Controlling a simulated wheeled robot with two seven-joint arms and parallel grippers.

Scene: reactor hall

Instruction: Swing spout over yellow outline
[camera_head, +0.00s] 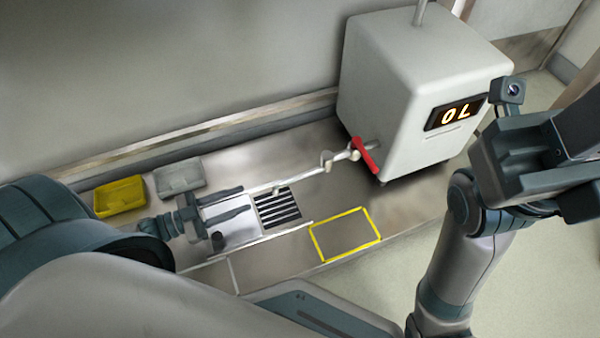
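The spout (305,174) is a thin pale pipe. It runs left from a joint by the red handle (366,155) on the white tank (400,90) and passes over the dark slotted grate (280,206). The yellow outline (345,234) is a bare rectangle on the counter, right of the grate and nearer to me. The spout is not over it. My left gripper (247,199) is open, its two dark fingers apart, near the spout's left end. I cannot tell whether it touches the spout. My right arm is at the right; its fingers are not visible.
A yellow tray (120,197) and a grey tray (180,178) sit at the back left of the counter (410,200). A wall runs behind. The counter around the yellow outline is clear.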

